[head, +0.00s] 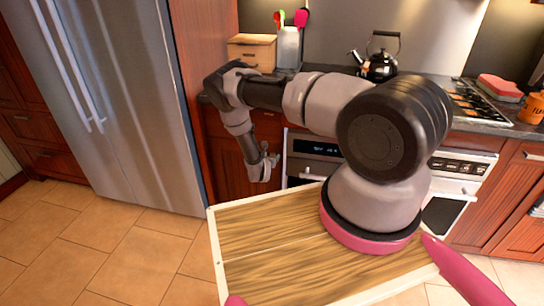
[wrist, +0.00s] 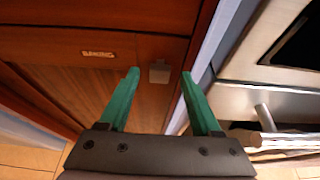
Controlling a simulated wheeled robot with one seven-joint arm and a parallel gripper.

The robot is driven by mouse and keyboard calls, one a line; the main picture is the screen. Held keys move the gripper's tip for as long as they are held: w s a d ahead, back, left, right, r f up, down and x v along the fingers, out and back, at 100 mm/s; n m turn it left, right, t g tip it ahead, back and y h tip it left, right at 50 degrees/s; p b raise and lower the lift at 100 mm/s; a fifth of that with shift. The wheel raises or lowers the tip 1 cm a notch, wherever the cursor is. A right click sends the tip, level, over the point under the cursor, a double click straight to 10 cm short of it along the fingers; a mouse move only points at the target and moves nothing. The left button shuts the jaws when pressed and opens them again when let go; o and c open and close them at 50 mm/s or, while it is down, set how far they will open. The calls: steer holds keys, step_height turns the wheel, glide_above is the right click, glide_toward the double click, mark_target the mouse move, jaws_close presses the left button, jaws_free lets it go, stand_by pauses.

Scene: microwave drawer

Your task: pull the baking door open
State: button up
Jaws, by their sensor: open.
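The baking door is a reddish-brown wooden cabinet front with a "BAKING" label (wrist: 97,54) in the wrist view. A small square grey knob (wrist: 158,72) sits near the door's upper right corner. My gripper (wrist: 160,80) is open, with one green finger on each side of the knob in the picture. I cannot tell how far the fingertips are from the door, and nothing is held. In the head view my gripper (head: 265,164) is low in front of the cabinet left of the oven. The door looks shut.
The oven (head: 310,160) stands right of the cabinet, and its bar handle (wrist: 265,125) is close to my right finger. A steel fridge (head: 120,100) stands to the left. A kettle (head: 381,64) and wooden box (head: 252,50) are on the counter. The tiled floor (head: 110,240) is clear at left.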

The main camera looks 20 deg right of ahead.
steer(key=shift+x, duration=1.15)
jaws_close()
stand_by(0.6)
